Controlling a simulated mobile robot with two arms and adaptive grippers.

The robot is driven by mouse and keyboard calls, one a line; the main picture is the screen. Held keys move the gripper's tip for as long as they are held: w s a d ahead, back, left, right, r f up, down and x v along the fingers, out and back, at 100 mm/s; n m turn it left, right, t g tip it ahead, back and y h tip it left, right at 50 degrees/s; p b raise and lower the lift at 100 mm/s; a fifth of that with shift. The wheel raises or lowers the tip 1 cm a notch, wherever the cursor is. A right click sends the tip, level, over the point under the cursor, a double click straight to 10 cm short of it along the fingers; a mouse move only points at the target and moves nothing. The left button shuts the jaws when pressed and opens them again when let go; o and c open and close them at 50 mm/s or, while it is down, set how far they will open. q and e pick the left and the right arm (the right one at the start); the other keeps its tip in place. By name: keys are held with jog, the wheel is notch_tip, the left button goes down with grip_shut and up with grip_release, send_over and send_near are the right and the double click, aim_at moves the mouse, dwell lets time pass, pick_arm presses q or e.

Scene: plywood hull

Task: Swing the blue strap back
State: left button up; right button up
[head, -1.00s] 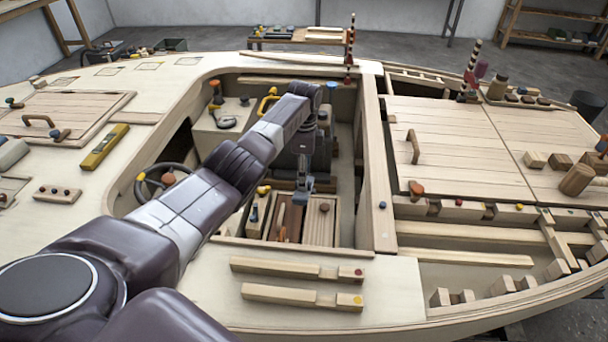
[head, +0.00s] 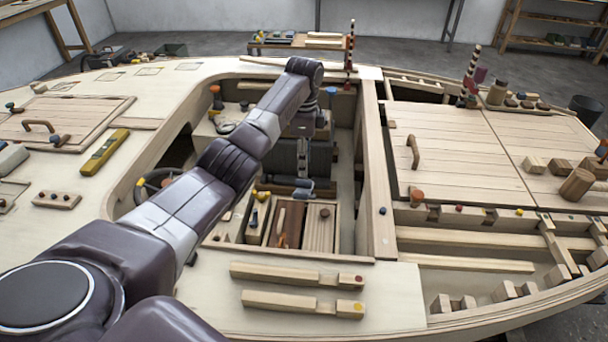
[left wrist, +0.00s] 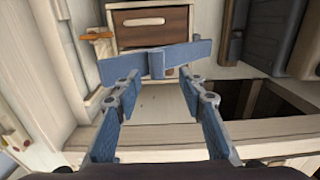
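My left arm (head: 231,160) reaches over the cockpit, and its wrist (head: 304,72) bends down at the far end. My left gripper (left wrist: 159,76) shows in the left wrist view with its blue-grey finger links at both sides. A tilted blue-grey band (left wrist: 120,69) with a small upright piece in its middle crosses at the fingertips. I cannot tell whether this band is the blue strap or the finger ends, nor whether anything is gripped. My right gripper is not in view.
A divided wooden box (head: 319,222) sits low in the cockpit. Dark seats stand beyond it, and the steering wheel (head: 142,186) is partly behind my arm. Two notched wooden bars (head: 290,273) lie on the near deck. A dark opening (left wrist: 262,100) shows at right in the wrist view.

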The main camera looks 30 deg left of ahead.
pick_arm(q)
jog(key=shift+s+r, duration=0.1)
jog(key=shift+r, duration=2.3)
jog(key=shift+c, duration=0.4)
